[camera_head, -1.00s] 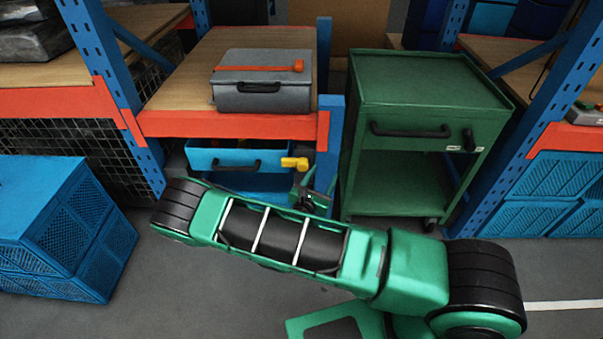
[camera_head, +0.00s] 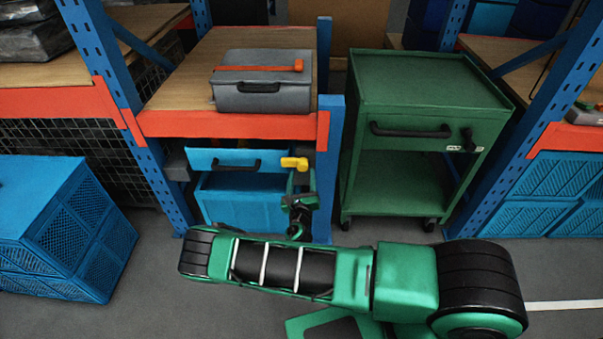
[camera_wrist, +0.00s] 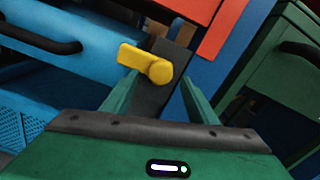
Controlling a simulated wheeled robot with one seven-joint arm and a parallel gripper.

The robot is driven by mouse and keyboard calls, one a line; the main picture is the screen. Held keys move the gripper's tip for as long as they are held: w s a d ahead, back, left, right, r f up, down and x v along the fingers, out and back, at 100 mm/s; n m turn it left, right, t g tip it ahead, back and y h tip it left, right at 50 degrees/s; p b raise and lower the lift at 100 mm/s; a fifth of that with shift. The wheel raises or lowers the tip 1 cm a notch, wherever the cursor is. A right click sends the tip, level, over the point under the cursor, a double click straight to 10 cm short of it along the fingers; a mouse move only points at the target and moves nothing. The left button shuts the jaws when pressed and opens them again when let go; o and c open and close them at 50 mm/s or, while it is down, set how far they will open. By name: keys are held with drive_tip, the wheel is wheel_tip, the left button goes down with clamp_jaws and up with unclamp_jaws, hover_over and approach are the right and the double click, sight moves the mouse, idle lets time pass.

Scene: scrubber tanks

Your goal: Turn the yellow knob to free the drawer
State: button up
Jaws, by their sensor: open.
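The yellow knob (camera_head: 294,163) sits at the right end of the blue drawer (camera_head: 225,160), under the orange shelf beam. Its handle part points left, over the drawer's front edge. In the wrist view the yellow knob (camera_wrist: 147,64) lies just ahead of my gripper (camera_wrist: 150,95), between the lines of the two fingers. The fingers are open, green, and appear apart from the knob. In the head view my gripper (camera_head: 300,185) is just below the knob, partly hidden by my wrist. The blue drawer with its black handle (camera_wrist: 45,40) also shows in the wrist view.
A green cart (camera_head: 430,100) with a black handle stands to the right. A blue shelf post (camera_head: 328,165) stands between it and the knob. A grey box (camera_head: 262,85) with an orange bar sits on the shelf above. A blue crate (camera_head: 60,225) stands at left.

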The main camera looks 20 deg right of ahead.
sight(301, 169)
drive_tip(key=shift+x, duration=1.65)
clamp_jaws()
drive_tip(key=shift+a, duration=0.1)
drive_tip(key=shift+a, duration=0.1)
